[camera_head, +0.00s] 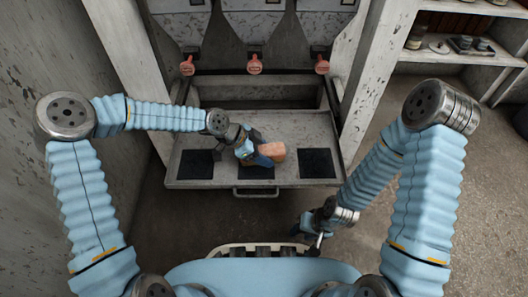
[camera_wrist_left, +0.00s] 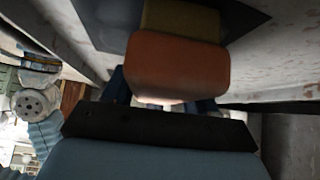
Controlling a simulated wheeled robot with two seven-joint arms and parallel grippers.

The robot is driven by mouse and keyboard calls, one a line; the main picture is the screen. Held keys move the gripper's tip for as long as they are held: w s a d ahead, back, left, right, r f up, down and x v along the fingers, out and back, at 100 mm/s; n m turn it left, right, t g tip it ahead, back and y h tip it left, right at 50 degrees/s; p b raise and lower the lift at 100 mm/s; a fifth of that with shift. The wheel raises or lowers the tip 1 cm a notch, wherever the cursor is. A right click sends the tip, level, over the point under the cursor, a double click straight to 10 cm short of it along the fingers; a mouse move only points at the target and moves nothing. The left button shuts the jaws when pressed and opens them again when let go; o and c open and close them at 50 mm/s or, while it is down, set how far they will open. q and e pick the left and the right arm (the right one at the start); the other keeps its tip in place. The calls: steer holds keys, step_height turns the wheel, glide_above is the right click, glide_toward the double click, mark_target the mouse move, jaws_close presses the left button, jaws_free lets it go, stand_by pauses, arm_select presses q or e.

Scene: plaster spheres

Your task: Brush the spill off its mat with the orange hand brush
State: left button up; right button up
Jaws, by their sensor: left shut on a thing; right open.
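My left gripper (camera_head: 262,154) is shut on the orange hand brush (camera_head: 273,151), over the middle of the grey tray. In the left wrist view the brush's orange block (camera_wrist_left: 180,68) and its yellowish bristles (camera_wrist_left: 180,20) show in front of a dark mat (camera_wrist_left: 90,20). Three dark square mats lie on the tray: left (camera_head: 195,164), middle (camera_head: 256,173) and right (camera_head: 317,162). The gripper and brush hide much of the middle mat. I cannot make out the spill. Whether the bristles touch the mat is unclear. My right gripper (camera_head: 308,231) is open and empty, low in front of the tray.
The grey tray (camera_head: 222,177) has a front handle (camera_head: 256,193) and sits below chutes with several red knobs (camera_head: 255,67). Pale posts flank it. A shelf (camera_head: 450,55) with jars and small items stands at the right. The floor (camera_head: 385,240) there is clear.

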arm_select(q)
steer(key=shift+a, duration=0.1)
steer(key=shift+a+r, duration=0.15)
steer(key=shift+a, duration=0.3)
steer(key=shift+s+a, duration=0.15)
steer(key=shift+a, duration=0.45)
steer(key=shift+d, duration=0.1)
